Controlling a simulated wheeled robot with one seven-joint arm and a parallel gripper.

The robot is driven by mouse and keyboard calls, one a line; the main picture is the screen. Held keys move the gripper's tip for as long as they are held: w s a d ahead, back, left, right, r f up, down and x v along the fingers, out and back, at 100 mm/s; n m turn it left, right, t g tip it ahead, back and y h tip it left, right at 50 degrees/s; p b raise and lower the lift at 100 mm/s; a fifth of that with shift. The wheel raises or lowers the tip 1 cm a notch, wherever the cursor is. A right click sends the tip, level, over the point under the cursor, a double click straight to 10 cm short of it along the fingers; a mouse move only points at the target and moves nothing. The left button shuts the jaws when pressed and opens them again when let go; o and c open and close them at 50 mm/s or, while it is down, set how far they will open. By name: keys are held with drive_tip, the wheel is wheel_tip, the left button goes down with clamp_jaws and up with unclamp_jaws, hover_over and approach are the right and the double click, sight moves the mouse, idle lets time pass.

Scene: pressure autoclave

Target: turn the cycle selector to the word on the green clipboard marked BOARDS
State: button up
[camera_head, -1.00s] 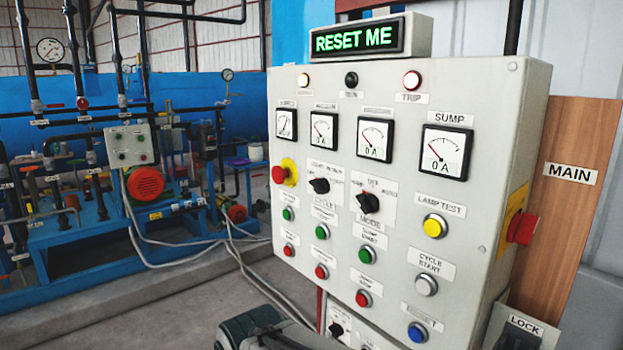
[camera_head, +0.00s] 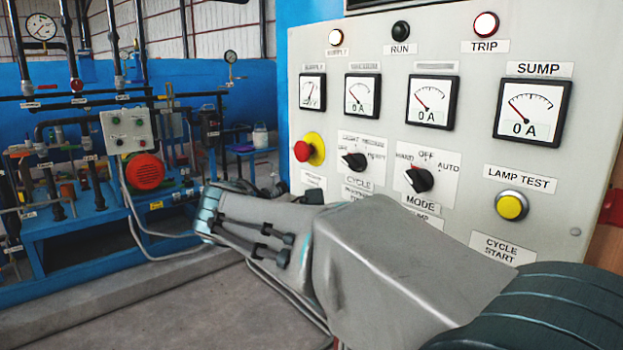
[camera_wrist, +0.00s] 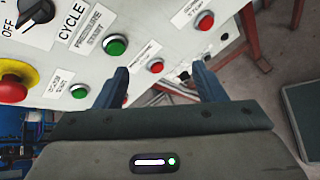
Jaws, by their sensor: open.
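The cycle selector (camera_head: 355,161) is a black knob on a white plate above the word CYCLE, on the grey control panel (camera_head: 465,40). Its plate has several small words, among them OFF and what looks like HEAVY. The knob also shows at the top left of the wrist view (camera_wrist: 37,11), cut by the frame edge, its white mark toward OFF. My gripper (camera_wrist: 161,72) is open and empty in front of the panel's lower buttons, away from the knob. I cannot make out my fingertips in the head view. No green clipboard marked BOARDS is visible.
The black mode selector (camera_head: 420,179) is right of the cycle knob. A red emergency button on yellow (camera_head: 308,149) is left of it. Green start buttons (camera_wrist: 115,45) and red buttons (camera_wrist: 156,66) lie near my fingers. My arm covers the panel's lower part.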

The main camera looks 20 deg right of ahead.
sight(348, 163)
drive_tip(key=w+a+r+n+t+h+b, duration=0.1)
drive_tip(key=w+a+r+n+h, duration=0.15)
drive_tip(key=r, duration=0.25)
drive_tip(key=w+a+r+n+t+h+b, duration=0.1)
drive_tip(key=w+r+h, duration=0.2)
drive_tip(key=w+r, duration=0.15)
drive_tip(key=x, duration=1.2)
drive_tip(key=shift+s+d+r, duration=0.2)
drive_tip(key=shift+d+r, duration=0.1)
drive_tip(key=shift+d, duration=0.2)
drive_tip(key=c, duration=1)
